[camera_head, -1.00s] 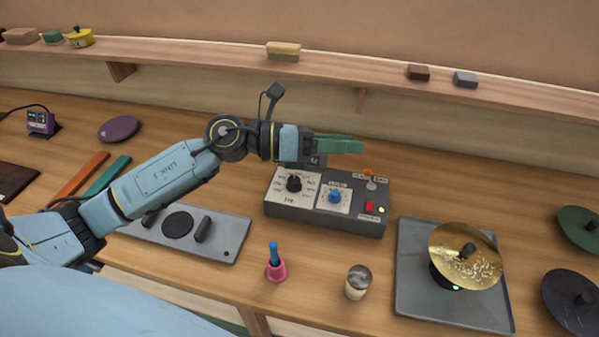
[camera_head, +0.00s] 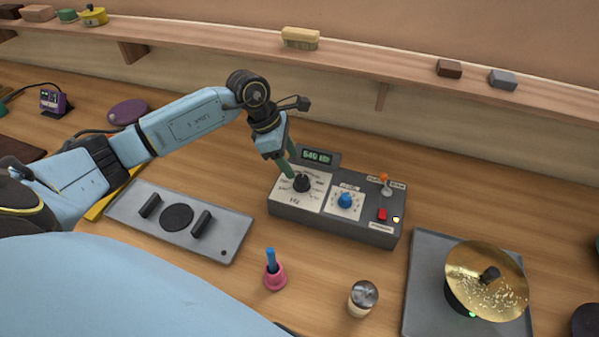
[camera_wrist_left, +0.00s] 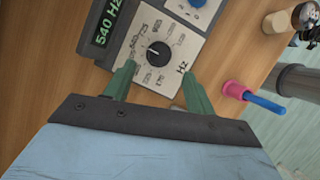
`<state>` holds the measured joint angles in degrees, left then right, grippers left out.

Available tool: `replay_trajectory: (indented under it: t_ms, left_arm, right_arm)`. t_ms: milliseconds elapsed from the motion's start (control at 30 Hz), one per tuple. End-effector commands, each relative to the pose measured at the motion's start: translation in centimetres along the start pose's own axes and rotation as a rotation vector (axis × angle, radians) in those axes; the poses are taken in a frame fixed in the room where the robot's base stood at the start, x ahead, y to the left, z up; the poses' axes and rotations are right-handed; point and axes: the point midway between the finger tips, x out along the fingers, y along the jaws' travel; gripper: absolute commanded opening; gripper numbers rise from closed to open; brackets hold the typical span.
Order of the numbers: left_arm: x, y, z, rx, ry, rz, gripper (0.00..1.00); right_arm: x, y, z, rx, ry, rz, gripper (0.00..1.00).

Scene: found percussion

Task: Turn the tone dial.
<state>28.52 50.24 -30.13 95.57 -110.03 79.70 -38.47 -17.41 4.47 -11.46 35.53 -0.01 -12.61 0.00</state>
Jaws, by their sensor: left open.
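The tone box (camera_head: 285,208) is a dark grey unit with a black dial (camera_head: 301,183) on a white plate marked Hz and a blue dial (camera_head: 346,201) beside it. Contact cannot be told. The display (camera_wrist_left: 107,23) reads 540 Hz. My right gripper is not in view.
The box also carries a red button (camera_head: 382,214) and an orange-tipped switch (camera_head: 384,181). A gold cymbal (camera_head: 487,280) is at right, a grey plate with handles (camera_head: 230,229) at left. A shelf (camera_head: 350,70) runs behind.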

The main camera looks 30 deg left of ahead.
Motion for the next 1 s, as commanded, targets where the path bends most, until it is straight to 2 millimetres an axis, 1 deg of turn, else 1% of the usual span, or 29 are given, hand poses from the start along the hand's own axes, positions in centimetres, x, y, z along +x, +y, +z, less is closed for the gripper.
replay_trajectory:
  t_ms: [33,100,200,300,500,733,767,1000]
  left_arm:
    - [1.1,-0.2,0.1,-0.002,-0.003,-0.005,0.55]
    - [2.5,-0.1,0.1,-0.002,-0.003,-0.004,0.55]
    - [4.1,-0.1,0.1,-0.003,-0.002,-0.004,0.55]
    - [5.3,-0.1,0.1,-0.002,-0.003,-0.002,0.55]
    - [6.4,-0.1,0.0,-0.001,-0.001,-0.001,0.55]
    - [6.4,0.0,0.0,-0.001,-0.001,0.0,0.55]
    - [6.4,0.0,0.0,-0.001,-0.001,0.0,0.53]
    - [6.4,0.0,0.0,-0.001,-0.002,0.0,0.21]
  right_arm:
    - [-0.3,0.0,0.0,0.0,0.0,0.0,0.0]
    - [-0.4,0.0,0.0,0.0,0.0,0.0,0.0]
    - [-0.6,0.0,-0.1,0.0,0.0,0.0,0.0]
    - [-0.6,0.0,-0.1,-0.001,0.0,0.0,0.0]
    - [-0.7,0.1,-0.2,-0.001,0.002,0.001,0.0]
    - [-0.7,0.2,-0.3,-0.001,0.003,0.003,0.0]
    - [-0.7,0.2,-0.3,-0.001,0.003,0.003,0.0]
    - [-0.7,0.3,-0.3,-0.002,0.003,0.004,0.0]
